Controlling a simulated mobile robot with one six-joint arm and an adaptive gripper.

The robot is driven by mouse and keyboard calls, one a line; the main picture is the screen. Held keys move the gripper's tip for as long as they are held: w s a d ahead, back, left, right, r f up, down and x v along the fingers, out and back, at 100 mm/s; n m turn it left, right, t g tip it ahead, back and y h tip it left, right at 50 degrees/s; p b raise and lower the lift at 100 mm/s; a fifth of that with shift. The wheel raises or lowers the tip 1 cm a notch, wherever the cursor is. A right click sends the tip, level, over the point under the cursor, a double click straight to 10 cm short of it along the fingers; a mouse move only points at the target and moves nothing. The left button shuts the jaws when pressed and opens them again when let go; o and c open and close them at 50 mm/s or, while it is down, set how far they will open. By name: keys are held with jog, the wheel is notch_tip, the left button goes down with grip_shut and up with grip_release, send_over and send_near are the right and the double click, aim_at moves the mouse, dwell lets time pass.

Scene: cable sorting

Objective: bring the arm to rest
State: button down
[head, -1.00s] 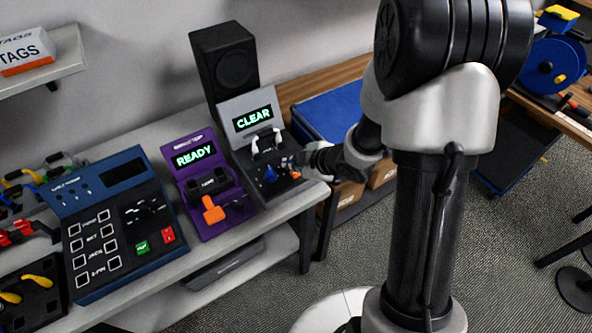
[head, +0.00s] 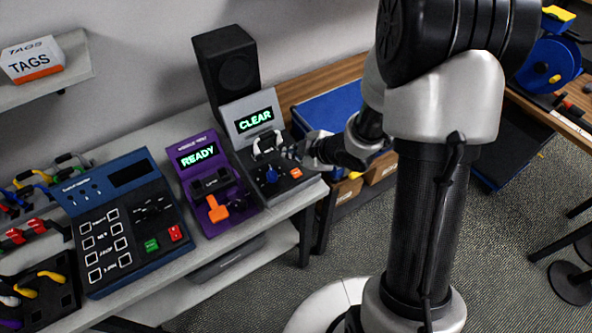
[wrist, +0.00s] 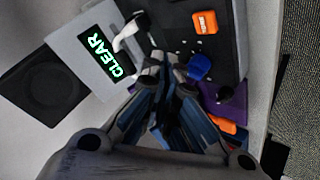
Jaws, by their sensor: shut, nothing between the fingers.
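My gripper (head: 298,153) is in the head view above the grey device (head: 266,160) with the lit CLEAR screen (head: 255,119). In the wrist view my gripper (wrist: 166,62) has its fingers together with nothing held. The fingertips appear near the device's white lever (wrist: 130,34) and blue knob (wrist: 199,67); I cannot tell the exact gap. The orange button (wrist: 205,22) is uncovered. My arm reaches left over the bench from my column.
A purple device (head: 209,180) with a READY screen stands left of the grey one, then a blue tester (head: 119,221). A black speaker (head: 227,67) stands behind. Cables (head: 40,185) lie at far left. A blue-topped bin (head: 332,113) is behind my arm.

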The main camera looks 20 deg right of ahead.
dwell(0.5)
jog(key=s+d+r+m+h, duration=0.3)
jog(key=s+d+r+m, duration=0.1)
jog(key=r, duration=0.4)
jog(key=s+d+r+m+h, duration=0.3)
jog(key=d+r+m+h, duration=0.1)
jog(key=r, duration=0.4)
jog(key=s+a+r+m+g+y, duration=0.1)
jog(key=s+a+r+m, duration=0.1)
jog(key=s, duration=0.8)
jog(key=s+a+r+m+g+y, duration=0.1)
jog(key=s+a+m, duration=0.4)
jog(key=s, duration=0.5)
jog(key=shift+a+r+g, duration=0.15)
jog(key=shift+r+g, duration=0.55)
jog(key=c, duration=2.4)
grip_release()
